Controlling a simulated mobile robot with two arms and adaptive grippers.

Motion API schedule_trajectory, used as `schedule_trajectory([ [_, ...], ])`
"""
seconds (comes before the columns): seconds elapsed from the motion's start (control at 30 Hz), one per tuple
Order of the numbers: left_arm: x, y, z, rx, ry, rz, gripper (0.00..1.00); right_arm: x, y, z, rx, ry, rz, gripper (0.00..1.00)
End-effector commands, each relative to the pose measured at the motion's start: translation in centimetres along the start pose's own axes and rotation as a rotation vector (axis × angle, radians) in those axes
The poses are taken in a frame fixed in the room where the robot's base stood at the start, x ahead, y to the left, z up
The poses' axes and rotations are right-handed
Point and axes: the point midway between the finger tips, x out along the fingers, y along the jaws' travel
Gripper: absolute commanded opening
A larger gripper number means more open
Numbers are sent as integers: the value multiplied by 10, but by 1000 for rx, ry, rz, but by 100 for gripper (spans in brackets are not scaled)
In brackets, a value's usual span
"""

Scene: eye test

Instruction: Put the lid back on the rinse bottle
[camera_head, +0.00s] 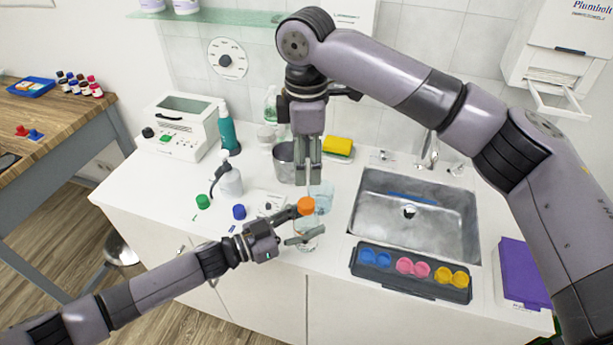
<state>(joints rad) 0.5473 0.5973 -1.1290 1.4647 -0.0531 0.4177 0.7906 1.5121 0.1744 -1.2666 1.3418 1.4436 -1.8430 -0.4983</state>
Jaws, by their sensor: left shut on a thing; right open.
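A clear bottle (306,226), which I take for the rinse bottle, stands at the counter's front edge, left of the sink. An orange lid (306,205) shows at its top; I cannot tell whether it is seated. My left gripper (309,222) comes from the lower left and is shut around the bottle's body, its fingers partly hiding it. My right gripper (308,180) points straight down above the orange lid. It is open and empty, with its fingertips close over the lid. A green lid (203,201) and a blue lid (239,212) lie on the counter to the left.
A pale blue clear cup (324,193) stands right behind the bottle. A metal pot (284,162) and a white squeeze bottle (228,182) are near. The sink (376,218) and a dark tray (358,272) of coloured cups lie right. Bare counter is at the left front.

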Motion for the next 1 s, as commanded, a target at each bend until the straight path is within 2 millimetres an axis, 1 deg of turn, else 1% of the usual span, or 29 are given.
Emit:
schedule_trajectory([
  [0.03, 0, 0, 0, 0, 0, 0, 0, -5, 0, 0, 0, 1, 1, 52],
  [0.13, 0, 0, 0, 0, 0, 0, 0, -10, 0, 0, 0, 0, -1, 52],
  [0.4, 0, 0, 0, 0, 0, 0, 0, -12, 0, 0, 0, 0, -1, 52],
  [0.43, 0, 0, 0, 0, 0, 0, 47, -12, 0, 0, 0, 0, -1, 52],
  [0.77, 0, 0, 0, 0, 0, 0, 69, -12, 0, 0, 0, 0, -1, 52],
  [1.0, 0, 0, 0, 0, 0, 0, 70, -12, 0, 0, 0, 0, -1, 52],
])
